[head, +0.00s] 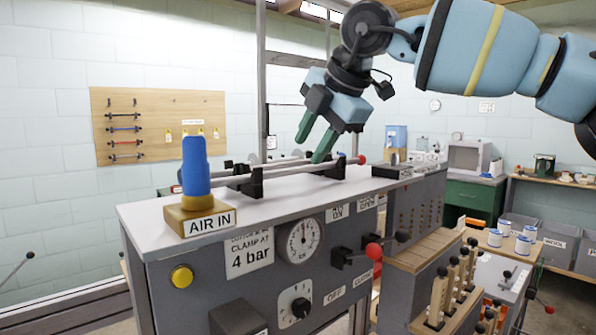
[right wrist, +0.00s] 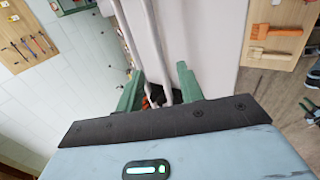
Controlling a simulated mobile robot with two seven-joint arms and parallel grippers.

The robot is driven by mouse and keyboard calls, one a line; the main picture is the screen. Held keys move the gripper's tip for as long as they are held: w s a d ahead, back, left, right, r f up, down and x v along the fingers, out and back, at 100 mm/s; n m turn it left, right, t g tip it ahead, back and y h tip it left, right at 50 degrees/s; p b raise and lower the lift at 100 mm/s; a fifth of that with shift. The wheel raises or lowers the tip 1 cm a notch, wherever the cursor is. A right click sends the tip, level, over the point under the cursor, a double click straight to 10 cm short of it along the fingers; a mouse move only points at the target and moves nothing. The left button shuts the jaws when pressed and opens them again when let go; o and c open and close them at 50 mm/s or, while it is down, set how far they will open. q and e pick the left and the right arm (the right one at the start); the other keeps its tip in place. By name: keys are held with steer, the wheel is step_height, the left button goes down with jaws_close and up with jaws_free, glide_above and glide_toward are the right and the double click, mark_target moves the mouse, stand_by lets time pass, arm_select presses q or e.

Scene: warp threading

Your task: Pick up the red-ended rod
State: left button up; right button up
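The red-ended rod (head: 305,168) lies across black holders on the white bench top, its red ball end at the right. My right gripper (head: 309,149) is open and points down over the rods, its green fingers spread. One fingertip appears close to the rod in the head view; I cannot tell whether it touches. In the right wrist view, two pale rods (right wrist: 158,50) run down towards the gap between the open green fingers (right wrist: 160,92). I cannot tell there which is the red-ended one, and its red end is not clear. My left gripper is not in view.
A blue cylinder on a wooden "AIR IN" block (head: 196,180) stands at the bench's front left. A red-knobbed lever (head: 374,251) sticks out of the front panel (head: 270,270). A pegboard with rods (head: 158,126) hangs on the wall. Wooden-handled tools (head: 455,285) stand lower right.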

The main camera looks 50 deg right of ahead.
mark_target(299, 168)
steer(key=x, duration=0.5)
steer(key=shift+d+p, duration=0.15)
steer(key=shift+p, duration=0.25)
jaws_close()
